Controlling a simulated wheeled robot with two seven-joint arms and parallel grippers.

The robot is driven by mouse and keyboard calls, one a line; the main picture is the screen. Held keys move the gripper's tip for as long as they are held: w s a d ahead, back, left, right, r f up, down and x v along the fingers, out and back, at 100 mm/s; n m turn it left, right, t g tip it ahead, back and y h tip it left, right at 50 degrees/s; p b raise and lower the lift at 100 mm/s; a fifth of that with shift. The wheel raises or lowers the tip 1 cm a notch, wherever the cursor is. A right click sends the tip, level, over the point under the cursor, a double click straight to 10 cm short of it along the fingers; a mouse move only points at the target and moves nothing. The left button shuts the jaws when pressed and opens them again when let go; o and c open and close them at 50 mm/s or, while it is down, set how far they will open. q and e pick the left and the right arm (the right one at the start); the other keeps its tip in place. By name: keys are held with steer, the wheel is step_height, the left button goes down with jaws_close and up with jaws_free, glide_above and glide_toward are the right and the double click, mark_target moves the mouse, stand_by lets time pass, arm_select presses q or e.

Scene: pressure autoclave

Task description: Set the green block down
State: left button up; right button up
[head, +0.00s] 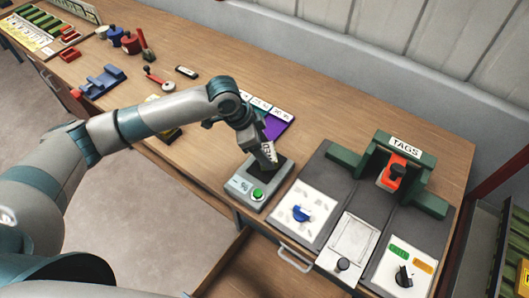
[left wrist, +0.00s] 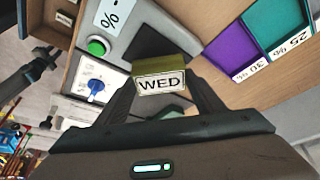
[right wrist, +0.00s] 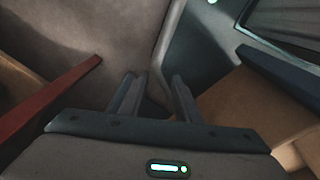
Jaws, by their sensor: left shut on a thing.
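My left gripper (head: 268,152) is over the dark pad of a grey device (head: 240,189) with a green button. In the left wrist view its fingers (left wrist: 160,92) are shut on an olive-green block (left wrist: 160,65) with a white label reading "WED". The block is over or at the dark pad; I cannot tell whether it touches. In the head view the gripper mostly hides the block. My right gripper (right wrist: 155,90) shows only in its wrist view, its fingers apart with nothing between them.
A blue holder (head: 103,81) and small tools are at the far left. An open drawer (head: 270,270) is below.

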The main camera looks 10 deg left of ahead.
arm_select(q)
steer(key=shift+f+p, duration=0.45)
steer(key=shift+f, duration=0.85)
steer(key=o, duration=1.1)
steer(key=shift+f, duration=0.1)
steer(key=shift+r, duration=0.2)
steer(key=shift+b+v, duration=1.7)
steer(key=shift+v, duration=4.3)
steer(key=shift+a, duration=0.1)
